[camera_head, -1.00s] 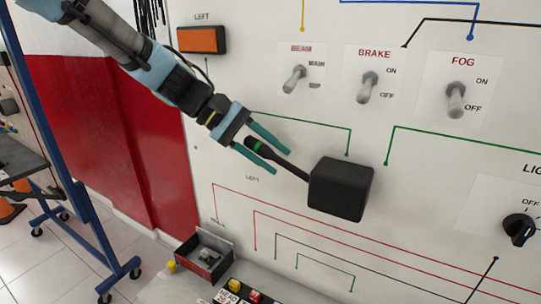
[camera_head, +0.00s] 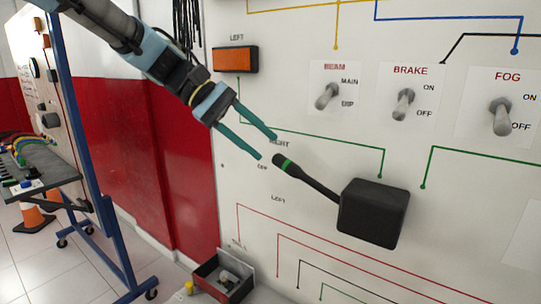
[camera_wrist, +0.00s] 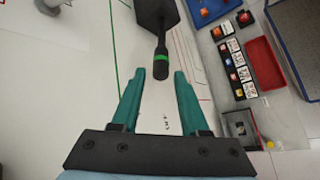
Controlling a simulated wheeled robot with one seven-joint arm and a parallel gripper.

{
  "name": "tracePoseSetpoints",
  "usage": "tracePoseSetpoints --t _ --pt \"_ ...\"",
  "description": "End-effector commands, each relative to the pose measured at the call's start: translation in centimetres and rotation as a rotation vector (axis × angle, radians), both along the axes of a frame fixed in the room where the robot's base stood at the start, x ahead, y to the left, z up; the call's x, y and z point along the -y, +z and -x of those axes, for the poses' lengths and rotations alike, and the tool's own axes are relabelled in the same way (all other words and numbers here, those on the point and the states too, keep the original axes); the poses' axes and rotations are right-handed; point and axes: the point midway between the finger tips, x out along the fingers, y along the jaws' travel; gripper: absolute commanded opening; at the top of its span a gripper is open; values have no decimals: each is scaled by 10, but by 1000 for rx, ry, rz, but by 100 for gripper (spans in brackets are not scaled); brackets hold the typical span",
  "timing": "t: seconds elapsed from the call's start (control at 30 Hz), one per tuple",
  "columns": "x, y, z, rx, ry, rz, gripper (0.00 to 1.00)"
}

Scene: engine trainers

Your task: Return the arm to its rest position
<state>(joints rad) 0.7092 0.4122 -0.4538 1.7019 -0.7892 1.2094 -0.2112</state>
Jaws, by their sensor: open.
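My gripper (camera_head: 268,148) is open and empty in front of the white panel. Its two teal fingers point down and to the right in the head view. In the wrist view my gripper (camera_wrist: 161,78) shows both fingers apart with nothing between them. A black stalk lever (camera_head: 312,180) with a green band sticks out of a black box (camera_head: 372,213) on the panel. The lever tip lies just beyond the fingertips, apart from them. In the wrist view the lever (camera_wrist: 161,60) is ahead of the gap between the fingers.
An orange LEFT lamp (camera_head: 235,60) sits above the gripper. BEAM (camera_head: 327,96), BRAKE (camera_head: 403,105) and FOG (camera_head: 501,117) toggle switches are to the right. A small open box (camera_head: 224,276) stands below. A blue-framed stand (camera_head: 88,150) is at left.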

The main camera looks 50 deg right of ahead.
Motion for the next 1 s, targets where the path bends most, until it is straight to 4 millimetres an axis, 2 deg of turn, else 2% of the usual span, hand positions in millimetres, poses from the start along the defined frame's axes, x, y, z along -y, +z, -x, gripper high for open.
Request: tracePoseSetpoints --t 0.67,0.77,0.87,0.97,1.0 --pt "-2 0 -4 6 5 -2 44" --pt "-13 -12 -21 45 37 -19 44" --pt "-39 -35 -58 129 105 -55 44" --pt "-82 -65 -105 244 189 -106 44" --pt "-102 -76 -123 290 221 -130 44"
